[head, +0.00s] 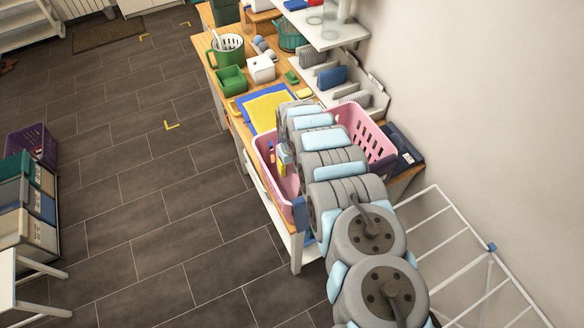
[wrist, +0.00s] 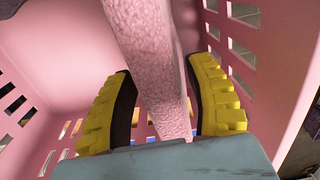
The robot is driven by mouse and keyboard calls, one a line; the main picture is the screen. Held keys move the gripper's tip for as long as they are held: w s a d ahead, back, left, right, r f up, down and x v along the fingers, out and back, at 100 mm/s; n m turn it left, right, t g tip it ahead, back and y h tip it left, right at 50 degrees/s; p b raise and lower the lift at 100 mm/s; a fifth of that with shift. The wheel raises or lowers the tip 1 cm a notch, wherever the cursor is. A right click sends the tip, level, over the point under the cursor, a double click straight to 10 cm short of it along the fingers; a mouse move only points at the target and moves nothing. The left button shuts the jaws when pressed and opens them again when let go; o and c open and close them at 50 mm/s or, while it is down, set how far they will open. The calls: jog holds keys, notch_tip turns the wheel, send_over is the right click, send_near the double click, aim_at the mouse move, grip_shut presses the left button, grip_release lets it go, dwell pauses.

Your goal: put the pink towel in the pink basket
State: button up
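The pink basket (head: 377,137) stands on the near end of the wooden table in the head view. My arm reaches over it and hides much of its inside. In the wrist view my gripper (wrist: 158,80) is down among the basket's slotted pink walls (wrist: 62,50). The towel's far end leaves the top of the wrist view. The towel cannot be made out in the head view.
A yellow cloth (head: 266,108) lies on the table behind the basket, near a green bin (head: 231,80) and a white box (head: 261,68). A white drying rack (head: 460,240) stands at the right by the wall. The tiled floor (head: 150,210) at the left is mostly clear.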

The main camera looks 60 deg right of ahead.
jog(key=shift+r, duration=0.2)
jog(key=shift+r+b, duration=1.45)
jog(key=shift+r, duration=4.5)
